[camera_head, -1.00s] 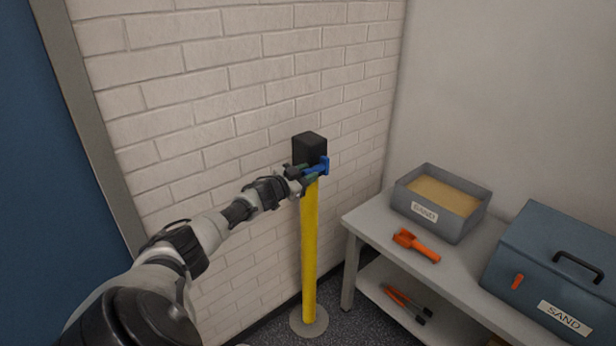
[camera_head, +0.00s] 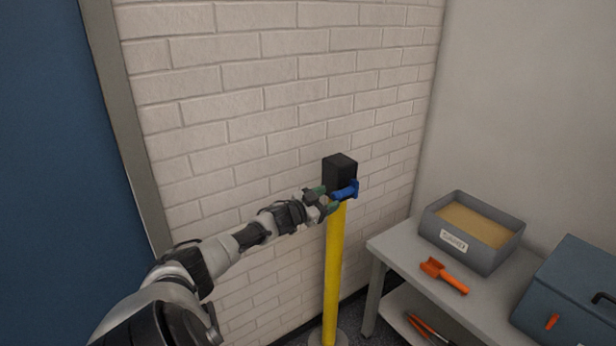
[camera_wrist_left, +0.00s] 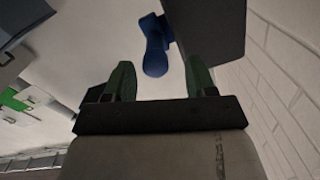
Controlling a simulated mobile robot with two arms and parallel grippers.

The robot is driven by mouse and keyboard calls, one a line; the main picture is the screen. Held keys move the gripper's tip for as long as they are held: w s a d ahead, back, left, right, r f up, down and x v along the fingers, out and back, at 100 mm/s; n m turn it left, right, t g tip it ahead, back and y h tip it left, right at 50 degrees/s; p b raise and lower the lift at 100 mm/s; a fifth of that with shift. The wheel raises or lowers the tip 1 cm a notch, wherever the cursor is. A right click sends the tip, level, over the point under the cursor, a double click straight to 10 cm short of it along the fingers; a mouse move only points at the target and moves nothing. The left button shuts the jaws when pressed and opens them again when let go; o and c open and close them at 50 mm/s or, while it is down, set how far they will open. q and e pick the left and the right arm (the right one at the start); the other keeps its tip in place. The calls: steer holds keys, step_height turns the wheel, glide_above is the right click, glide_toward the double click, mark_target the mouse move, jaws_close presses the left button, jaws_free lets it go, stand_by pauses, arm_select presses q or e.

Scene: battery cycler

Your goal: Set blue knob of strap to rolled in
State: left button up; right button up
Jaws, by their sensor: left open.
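The blue knob (camera_head: 346,190) sits at the black head (camera_head: 340,170) of a yellow strap post (camera_head: 334,270) in front of the white brick wall. My left gripper (camera_head: 325,202) is right beside the knob, on its left in the head view. In the left wrist view, the two green fingers of my left gripper (camera_wrist_left: 160,82) are spread apart, with the blue knob (camera_wrist_left: 156,50) just beyond and between their tips. The black head (camera_wrist_left: 205,25) shows at upper right there. Nothing is held. My right gripper is not in view.
A grey bench (camera_head: 400,255) stands to the right, bearing a sand tray (camera_head: 490,255), an orange scoop (camera_head: 443,275) and a blue-grey sand box (camera_head: 575,305). Orange-handled tongs (camera_head: 425,328) lie on its lower shelf. A brick wall (camera_head: 250,110) is close behind the post.

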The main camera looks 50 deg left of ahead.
arm_select(q)
steer(key=s, duration=0.7)
steer(key=shift+s+p, duration=0.35)
